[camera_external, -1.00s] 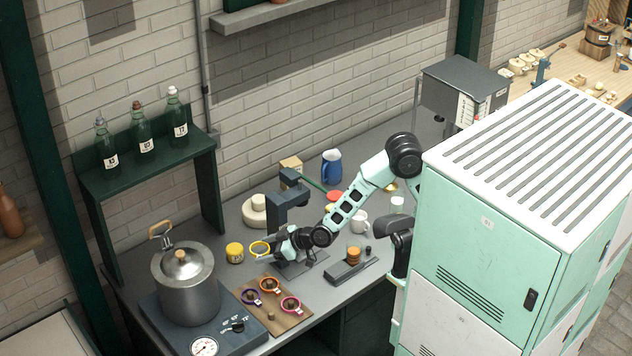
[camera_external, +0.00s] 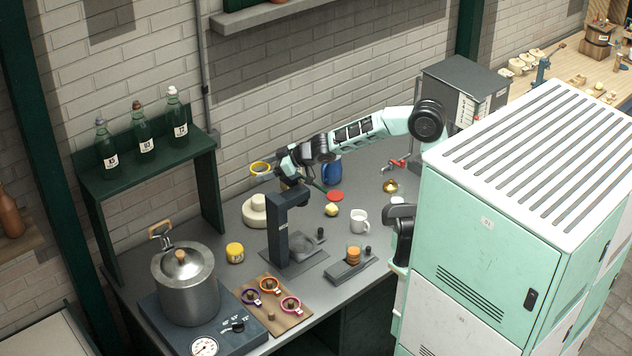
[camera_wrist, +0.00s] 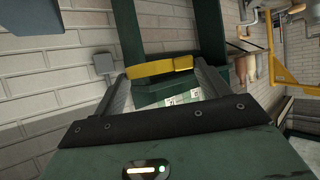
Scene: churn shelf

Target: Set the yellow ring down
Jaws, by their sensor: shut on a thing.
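The yellow ring (camera_external: 260,169) is held up in the air by my gripper (camera_external: 273,171), above the back part of the grey bench and to the right of the green bottle shelf. My gripper is shut on the ring. In the wrist view the yellow ring (camera_wrist: 160,67) shows edge-on as a band between the two fingertips of my gripper (camera_wrist: 160,78). Beneath it in the external view are a cream stacked round piece (camera_external: 256,210) and a dark grey press-like stand (camera_external: 279,235).
A wooden board (camera_external: 290,318) with purple, orange and pink rings lies at the bench front. A yellow jar (camera_external: 235,253), steel pot (camera_external: 187,285), white mug (camera_external: 359,222) and blue jug (camera_external: 331,172) stand around. The green shelf (camera_external: 150,160) holds bottles. Some bench between the jar and stand is clear.

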